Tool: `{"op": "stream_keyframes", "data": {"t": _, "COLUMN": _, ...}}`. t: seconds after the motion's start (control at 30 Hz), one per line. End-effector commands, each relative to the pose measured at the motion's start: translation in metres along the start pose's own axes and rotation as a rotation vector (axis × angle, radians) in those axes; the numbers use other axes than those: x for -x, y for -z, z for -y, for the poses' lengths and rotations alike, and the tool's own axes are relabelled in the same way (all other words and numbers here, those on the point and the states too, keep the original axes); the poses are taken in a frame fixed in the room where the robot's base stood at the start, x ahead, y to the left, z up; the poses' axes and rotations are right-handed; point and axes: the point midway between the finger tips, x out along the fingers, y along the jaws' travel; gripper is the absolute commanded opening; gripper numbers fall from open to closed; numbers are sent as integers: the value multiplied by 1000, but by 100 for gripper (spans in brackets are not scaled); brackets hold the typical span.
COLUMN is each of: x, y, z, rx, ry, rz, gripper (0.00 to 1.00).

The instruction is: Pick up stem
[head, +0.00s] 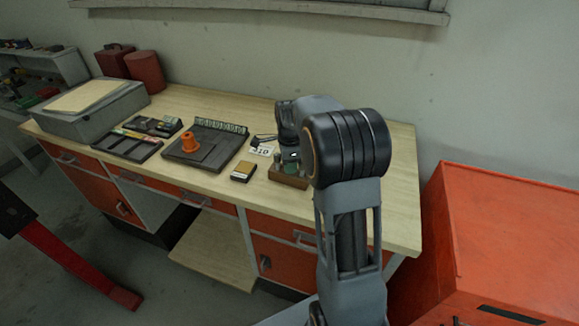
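I cannot make out the stem for certain. A small wooden holder (289,180) with several small upright parts, some metallic and some greenish, stands on the workbench (385,205), partly behind my arm. An orange part (190,143) sits upright on a dark tray (217,158) left of the holder. My arm reaches over the bench at the right, and its far end comes down just above or behind the wooden holder. My gripper's fingers are hidden or too small to tell, so I cannot see whether they hold anything.
A small yellow-topped box (243,171) and a white number card (262,151) lie between tray and holder. A second dark tray (127,146), a grey case (85,107) and a red canister (145,72) are left. A red cabinet (505,240) stands right. The bench's right end is clear.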

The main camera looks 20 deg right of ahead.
Motion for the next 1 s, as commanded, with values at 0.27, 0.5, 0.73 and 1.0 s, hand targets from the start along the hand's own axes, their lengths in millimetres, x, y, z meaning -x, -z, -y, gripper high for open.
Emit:
{"op": "stream_keyframes", "data": {"t": 0.27, "x": 0, "y": 0, "z": 0, "rx": 0, "ry": 0, "rz": 0, "gripper": 1}}
{"op": "stream_keyframes", "data": {"t": 0.5, "x": 1, "y": 0, "z": 0, "rx": 0, "ry": 1, "rz": 0, "gripper": 1}}
{"op": "stream_keyframes", "data": {"t": 0.73, "x": 15, "y": 0, "z": 1, "rx": 0, "ry": 4, "rz": 0, "gripper": 1}}
{"op": "stream_keyframes", "data": {"t": 1.0, "x": 52, "y": 0, "z": -18, "rx": 0, "ry": 6, "rz": 0, "gripper": 1}}
